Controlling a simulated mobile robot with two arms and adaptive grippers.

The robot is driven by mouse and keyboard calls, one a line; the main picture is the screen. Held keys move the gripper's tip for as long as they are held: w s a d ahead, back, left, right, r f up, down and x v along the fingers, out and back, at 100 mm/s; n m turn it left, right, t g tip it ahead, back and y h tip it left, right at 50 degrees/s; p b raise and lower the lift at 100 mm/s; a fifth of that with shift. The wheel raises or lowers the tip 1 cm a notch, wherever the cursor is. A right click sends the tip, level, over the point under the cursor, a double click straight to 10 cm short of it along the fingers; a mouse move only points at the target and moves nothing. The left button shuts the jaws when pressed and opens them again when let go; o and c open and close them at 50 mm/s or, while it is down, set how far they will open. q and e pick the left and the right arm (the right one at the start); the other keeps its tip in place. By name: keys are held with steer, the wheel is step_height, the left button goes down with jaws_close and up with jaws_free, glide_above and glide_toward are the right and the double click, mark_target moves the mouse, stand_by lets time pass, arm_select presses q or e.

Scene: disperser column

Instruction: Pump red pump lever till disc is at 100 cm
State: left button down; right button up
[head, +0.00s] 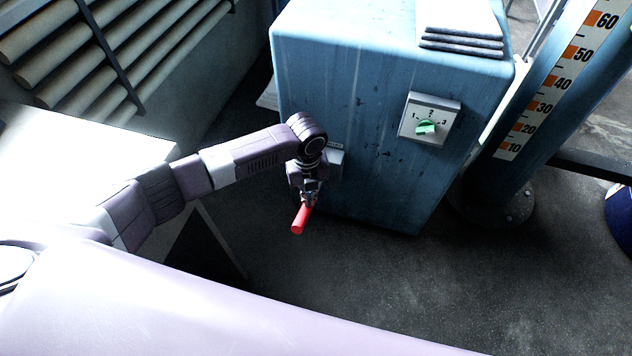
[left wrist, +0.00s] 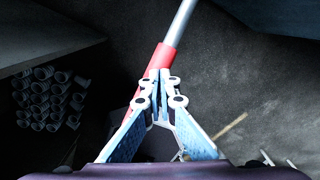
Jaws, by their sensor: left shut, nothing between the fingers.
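The red pump lever (head: 301,219) sticks out low at the front of the blue cabinet (head: 345,75). In the left wrist view its red grip (left wrist: 162,58) and grey rod (left wrist: 181,22) run up behind the fingers. My left gripper (head: 310,198) is at the lever, pointing down. Its fingers (left wrist: 164,82) are closed together in front of the grip, with nothing held between them; I cannot tell whether they touch it. The column's scale (head: 553,82) shows marks from 10 to 60. The disc is not in view. My right gripper is not in view.
A panel with a green knob (head: 427,128) and numbers 1 to 3 is on the cabinet. Stacked sheets (head: 460,25) lie on top. A white table (head: 75,150) stands left. Dark floor (head: 390,285) is open in front. Pipes on a rack (head: 100,60) line the wall.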

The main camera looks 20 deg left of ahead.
arm_select(q)
steer(key=f+b, duration=0.1)
steer(key=f, duration=0.1)
steer(key=f+b, duration=0.1)
steer(key=f, duration=0.1)
steer(key=f+b, duration=0.1)
steer(key=f, duration=0.1)
steer(key=shift+s+f, duration=0.25)
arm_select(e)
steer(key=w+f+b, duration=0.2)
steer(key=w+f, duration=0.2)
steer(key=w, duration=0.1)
arm_select(q)
steer(key=p, duration=0.1)
steer(key=r+p, duration=0.1)
steer(key=p, duration=0.1)
steer(key=shift+w+a, duration=0.25)
steer(key=shift+a, duration=0.05)
step_height(320, 180, up, 14)
steer(key=p, duration=1.3)
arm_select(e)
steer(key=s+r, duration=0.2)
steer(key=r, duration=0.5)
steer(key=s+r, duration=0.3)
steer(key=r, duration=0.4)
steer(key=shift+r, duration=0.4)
arm_select(q)
steer(key=shift+d+f, duration=0.1)
